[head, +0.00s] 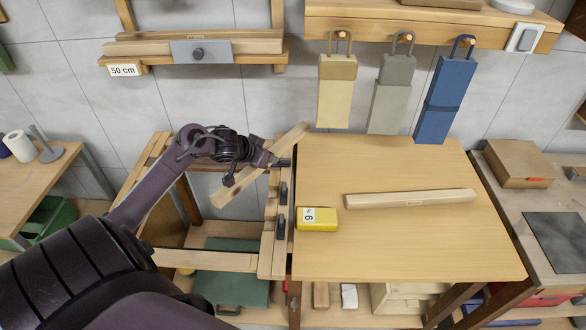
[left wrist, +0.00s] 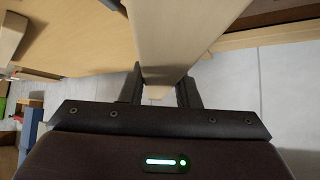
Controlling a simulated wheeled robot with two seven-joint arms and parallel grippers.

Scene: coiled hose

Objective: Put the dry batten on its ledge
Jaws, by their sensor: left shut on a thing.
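My left gripper (head: 257,165) is shut around the middle of a pale wooden batten (head: 291,139), held slanting over the left edge of the table. In the left wrist view the batten (left wrist: 175,35) runs up and away from between the fingers (left wrist: 161,92). A second pale batten (head: 410,199) with a small dark mark lies flat on the table. A yellow meter (head: 317,220) with a white display lies left of it. A wooden ledge (head: 270,58) labelled "50 cm" (head: 123,70) is on the wall, upper left, and bears wood behind a grey plate (head: 202,51). My right gripper is not in view.
The wooden table (head: 400,250) is mostly clear. A frame with clamps (head: 282,192) adjoins its left edge. Beige, grey and blue (head: 440,98) hangings are on a peg rail (head: 440,22) behind it. A wooden box (head: 518,162) stands on the right bench.

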